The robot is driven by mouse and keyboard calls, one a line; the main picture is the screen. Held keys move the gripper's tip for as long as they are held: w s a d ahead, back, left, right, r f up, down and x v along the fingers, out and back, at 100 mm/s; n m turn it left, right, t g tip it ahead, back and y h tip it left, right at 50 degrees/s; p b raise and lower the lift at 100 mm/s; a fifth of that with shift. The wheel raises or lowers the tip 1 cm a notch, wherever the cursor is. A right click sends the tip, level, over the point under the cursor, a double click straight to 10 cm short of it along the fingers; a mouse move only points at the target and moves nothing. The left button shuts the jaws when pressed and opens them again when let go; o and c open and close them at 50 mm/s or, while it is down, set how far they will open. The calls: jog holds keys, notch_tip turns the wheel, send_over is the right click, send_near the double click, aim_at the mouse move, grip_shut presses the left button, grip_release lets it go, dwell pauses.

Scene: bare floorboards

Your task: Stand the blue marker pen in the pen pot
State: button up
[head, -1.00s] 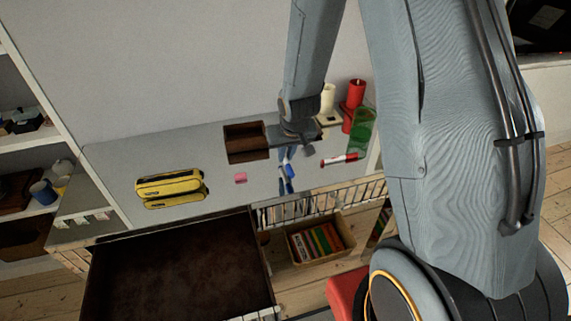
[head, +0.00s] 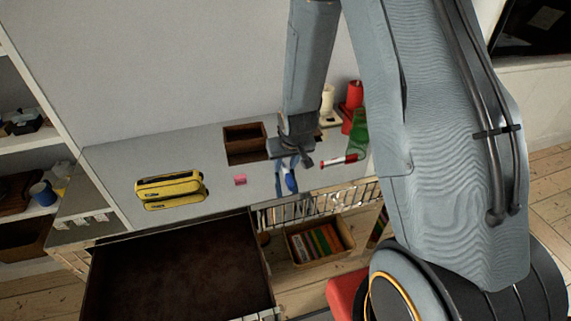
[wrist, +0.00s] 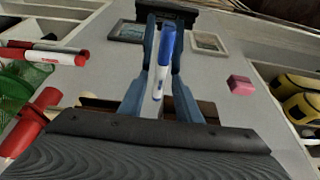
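The blue marker pen (wrist: 167,48) has a blue cap and a white body. It sits between the two fingers of my gripper (wrist: 164,72), which look closed on it, with its white end towards the wrist camera. In the head view the pen (head: 290,180) shows just below my gripper (head: 290,161), over the front of the grey top. A green mesh pot (head: 358,131), which looks like the pen pot, stands at the right end of the top, partly hidden by my arm. It also shows at the left of the wrist view (wrist: 25,88).
A red marker (head: 338,161) lies between my gripper and the green pot. Red (head: 354,97) and white (head: 327,99) candles stand behind. An open drawer (head: 180,270) juts out below.

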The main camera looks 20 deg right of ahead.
aim_at(290, 177)
jog(key=shift+r, duration=0.5)
jog(key=s+r+g+p, duration=0.2)
jog(key=s+r+p, duration=0.1)
jog(key=s+r, duration=1.6)
jog(key=shift+s+r, duration=0.25)
jog(key=shift+s, duration=0.05)
